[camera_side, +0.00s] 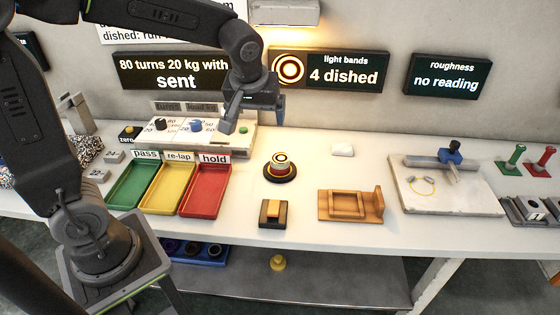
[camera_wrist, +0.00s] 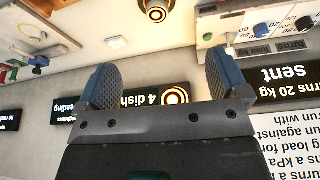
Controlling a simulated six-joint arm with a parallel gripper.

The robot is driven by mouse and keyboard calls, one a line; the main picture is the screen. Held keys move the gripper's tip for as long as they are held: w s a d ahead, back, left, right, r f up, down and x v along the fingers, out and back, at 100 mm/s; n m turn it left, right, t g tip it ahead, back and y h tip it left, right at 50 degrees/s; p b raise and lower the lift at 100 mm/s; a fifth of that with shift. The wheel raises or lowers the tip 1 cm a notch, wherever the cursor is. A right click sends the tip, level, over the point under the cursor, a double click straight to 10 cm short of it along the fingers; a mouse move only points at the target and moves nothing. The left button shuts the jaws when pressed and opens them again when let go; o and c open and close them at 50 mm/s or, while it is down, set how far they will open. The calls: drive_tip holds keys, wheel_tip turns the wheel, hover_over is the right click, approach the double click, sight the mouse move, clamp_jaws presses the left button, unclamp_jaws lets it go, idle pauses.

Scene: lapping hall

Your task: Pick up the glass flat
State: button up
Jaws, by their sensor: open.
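The glass flat (camera_side: 281,158) appears to be the round piece with bright and dark rings, on a dark round base in the middle of the bench. I cannot make out its clear edge. It also shows at the top of the wrist view (camera_wrist: 157,12), partly cut off. My gripper (camera_side: 254,112) is up and to the left of it in the side view, before the wall and clear of the bench. In the wrist view my gripper (camera_wrist: 163,82) has its two fingers wide apart with nothing between them.
Green (camera_side: 143,187), yellow (camera_side: 167,188) and red (camera_side: 206,190) trays lie to the left. A wooden holder (camera_side: 351,205), a small wood-and-black block (camera_side: 273,213) and a white piece (camera_side: 342,149) stand near the ringed piece. A control panel (camera_side: 180,141) is below my gripper. A white plate (camera_side: 450,195) lies right.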

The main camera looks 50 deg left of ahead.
drive_tip(key=w+a+f+n+g+y, duration=0.1)
drive_tip(key=w+f+n, duration=0.2)
drive_tip(key=w+f, duration=0.2)
drive_tip(key=w+a+f+n+y, duration=0.1)
drive_tip(key=w+a+f+n, duration=0.1)
drive_tip(key=w+f, duration=0.4)
hover_over(280, 158)
drive_tip(key=s+d, duration=0.1)
drive_tip(key=d, duration=0.2)
drive_tip(key=shift+n+g, duration=0.3)
drive_tip(key=f, duration=0.6)
drive_tip(key=shift+a+f, duration=0.25)
drive_tip(key=shift+f, duration=0.15)
drive_tip(key=shift+x, duration=3)
